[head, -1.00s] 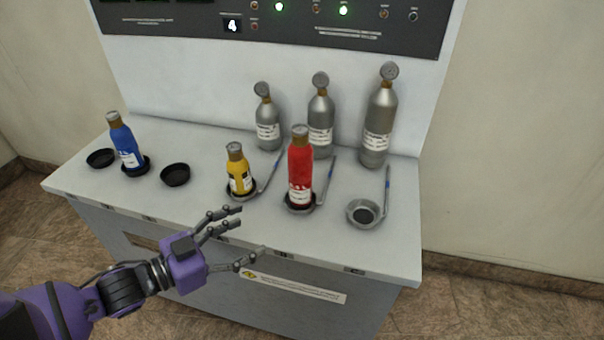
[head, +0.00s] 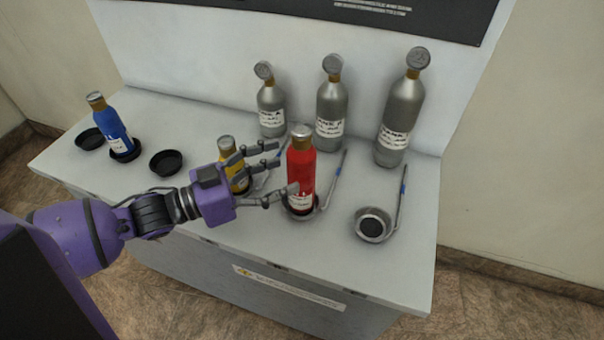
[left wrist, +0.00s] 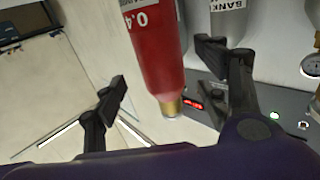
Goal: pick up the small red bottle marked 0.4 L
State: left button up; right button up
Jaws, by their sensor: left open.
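The small red bottle (head: 301,170) stands upright in a round holder (head: 300,211) on the white bench, with a brown neck and a grey cap. In the left wrist view the red bottle (left wrist: 155,45) appears upside down, and part of a "0.4" marking shows on it. My left gripper (head: 288,168) is open, its fingers reaching to the bottle's left side. In the left wrist view the bottle lies between the two spread fingers (left wrist: 166,75), with gaps on both sides. No grip on it shows. My right gripper is not in view.
A yellow bottle (head: 227,150) stands left of the red one, partly behind my gripper. A blue bottle (head: 113,128) stands farther left. Grey cylinders (head: 331,115) line the back. An empty holder with an upright rod (head: 372,225) is at right. An empty black cup (head: 166,163) is at left.

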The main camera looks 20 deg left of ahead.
pick_arm(q)
jog(key=x, duration=0.5)
jog(key=shift+w+f+p, duration=0.25)
jog(key=shift+f+p, duration=0.05)
jog(key=shift+p, duration=0.05)
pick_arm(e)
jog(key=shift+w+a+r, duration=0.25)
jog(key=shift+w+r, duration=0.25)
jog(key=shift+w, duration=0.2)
pick_arm(q)
jog(key=shift+c, duration=0.2)
jog(key=c, duration=0.3)
jog(key=shift+r, duration=0.1)
grip_shut()
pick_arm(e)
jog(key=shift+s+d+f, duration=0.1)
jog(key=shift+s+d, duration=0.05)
